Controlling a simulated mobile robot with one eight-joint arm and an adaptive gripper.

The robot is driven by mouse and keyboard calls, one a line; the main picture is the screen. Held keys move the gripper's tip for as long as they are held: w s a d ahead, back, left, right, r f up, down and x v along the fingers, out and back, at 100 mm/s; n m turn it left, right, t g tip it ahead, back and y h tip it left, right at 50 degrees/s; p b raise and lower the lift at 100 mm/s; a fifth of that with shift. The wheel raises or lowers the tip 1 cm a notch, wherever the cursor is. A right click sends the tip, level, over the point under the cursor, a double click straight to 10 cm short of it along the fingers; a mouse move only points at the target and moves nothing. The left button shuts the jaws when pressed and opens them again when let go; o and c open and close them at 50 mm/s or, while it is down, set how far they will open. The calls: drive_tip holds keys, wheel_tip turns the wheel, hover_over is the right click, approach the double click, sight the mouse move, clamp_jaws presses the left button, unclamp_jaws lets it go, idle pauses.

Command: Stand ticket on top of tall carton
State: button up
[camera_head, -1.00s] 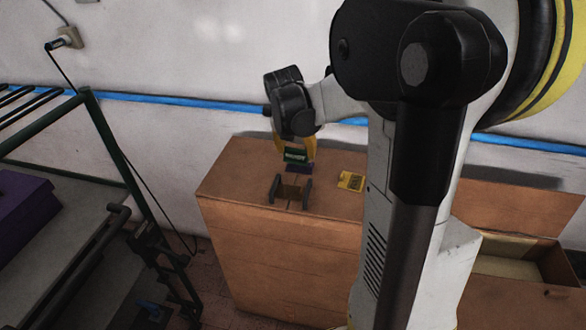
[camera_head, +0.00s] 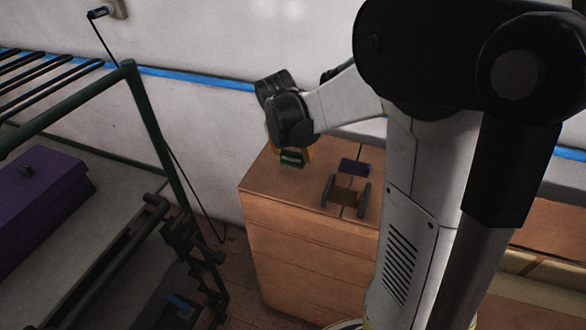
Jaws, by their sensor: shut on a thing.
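My gripper (camera_head: 291,152) has yellow fingers and is shut on a small dark green piece with pale lettering (camera_head: 291,159), which looks like the ticket. It is held over the left part of a brown cabinet top (camera_head: 262,183), close to the surface; I cannot tell whether it touches. A small dark purple block (camera_head: 354,167) lies to its right on the cabinet. In front of that block is a brown piece between two black side bars (camera_head: 346,195). I cannot tell which thing is the tall carton.
A green-framed rack (camera_head: 150,115) with a grey shelf stands at left, with a purple box (camera_head: 45,205) on it. A black cable hangs beside the rack. The cabinet's front left top is bare. My arm hides its right part. An open compartment (camera_head: 550,275) shows at lower right.

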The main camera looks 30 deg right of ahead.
sight(290, 160)
drive_tip(key=shift+a+f, duration=0.2)
drive_tip(key=shift+a, duration=0.1)
wheel_tip(290, 160, down, 4)
drive_tip(key=shift+f+b, duration=0.1)
drive_tip(key=shift+b, duration=1.05)
drive_tip(key=shift+r, duration=0.2)
drive_tip(key=o, duration=0.7)
drive_tip(key=shift+f, duration=0.15)
drive_tip(key=shift+o, duration=0.2)
